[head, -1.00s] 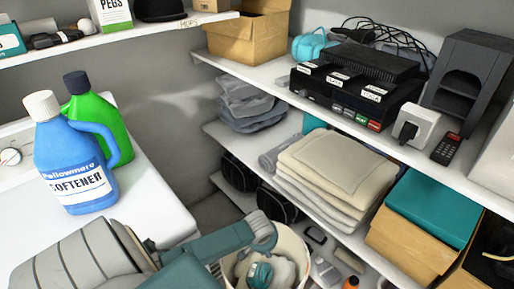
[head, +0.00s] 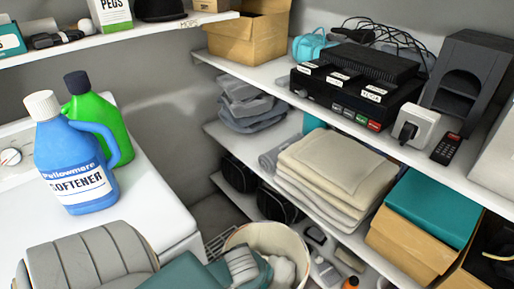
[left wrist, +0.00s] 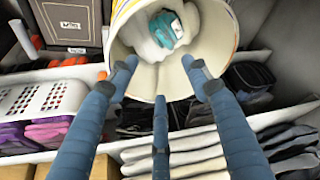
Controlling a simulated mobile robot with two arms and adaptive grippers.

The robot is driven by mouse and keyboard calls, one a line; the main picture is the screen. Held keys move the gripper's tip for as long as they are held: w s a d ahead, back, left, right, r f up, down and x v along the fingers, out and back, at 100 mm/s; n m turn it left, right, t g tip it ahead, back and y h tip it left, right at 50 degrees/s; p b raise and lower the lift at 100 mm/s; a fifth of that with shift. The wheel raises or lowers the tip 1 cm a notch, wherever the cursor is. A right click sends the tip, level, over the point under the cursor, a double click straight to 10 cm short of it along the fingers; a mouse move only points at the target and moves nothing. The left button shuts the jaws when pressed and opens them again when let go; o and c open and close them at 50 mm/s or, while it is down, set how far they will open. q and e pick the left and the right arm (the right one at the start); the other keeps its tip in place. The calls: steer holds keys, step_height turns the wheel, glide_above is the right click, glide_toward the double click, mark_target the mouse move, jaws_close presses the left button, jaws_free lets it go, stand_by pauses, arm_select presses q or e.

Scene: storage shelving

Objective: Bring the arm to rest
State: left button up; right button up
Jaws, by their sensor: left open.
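My left gripper (left wrist: 160,78) shows in the left wrist view, with its blue-grey fingers spread apart and nothing between them. A cream bucket (left wrist: 222,15) lies beyond the fingertips in that view. A teal object (left wrist: 166,29) lies on white material inside it. In the head view the bucket (head: 290,232) stands at the bottom centre. Teal and grey parts of my left arm cover its lower left there and hide the teal object. My left fingers cannot be made out in the head view. My right gripper is in neither view.
Blue softener (head: 72,165) and green (head: 108,125) bottles stand on a white appliance (head: 150,200) at left. Shelves at right hold folded towels (head: 335,165), teal-topped boxes (head: 430,210) and a black device (head: 345,95). A white basket (left wrist: 45,98) shows in the wrist view.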

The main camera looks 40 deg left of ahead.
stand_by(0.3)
arm_select(q)
steer(key=s+d+r+m+h, duration=0.2)
steer(key=s+d+r+m, duration=0.65)
steer(key=d+r, duration=0.35)
step_height(320, 180, down, 26)
steer(key=s+g, duration=0.2)
steer(key=s+a+f+g, duration=0.1)
steer(key=s+a+f, duration=0.2)
steer(key=s+f, duration=1.4)
steer(key=shift+s, duration=0.2)
